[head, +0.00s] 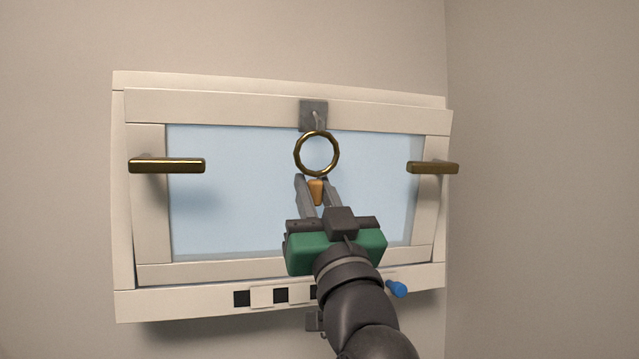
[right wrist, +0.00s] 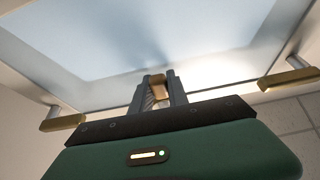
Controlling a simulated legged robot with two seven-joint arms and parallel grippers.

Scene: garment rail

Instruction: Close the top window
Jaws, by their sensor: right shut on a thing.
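The top window (head: 240,190) is a cream sash with a pale blue pane, set in a cream outer frame (head: 180,304). Its upper edge appears tilted out from the frame. A grey latch plate (head: 308,108) sits at its top middle, with a brass ring (head: 299,143) hanging from it. Brass handles stand at the left (head: 165,166) and right (head: 434,168). My right gripper (head: 315,182) is in front of the pane just below the ring, shut on a small orange piece (head: 316,190). That piece also shows in the right wrist view (right wrist: 157,86). My left gripper is out of view.
A blue knob (head: 397,289) sticks out at the lower right of the frame. Dark squares (head: 242,298) and light tabs line the lower rail, partly hidden by my arm. A side wall (head: 540,180) stands close on the right. Plain wall lies to the left.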

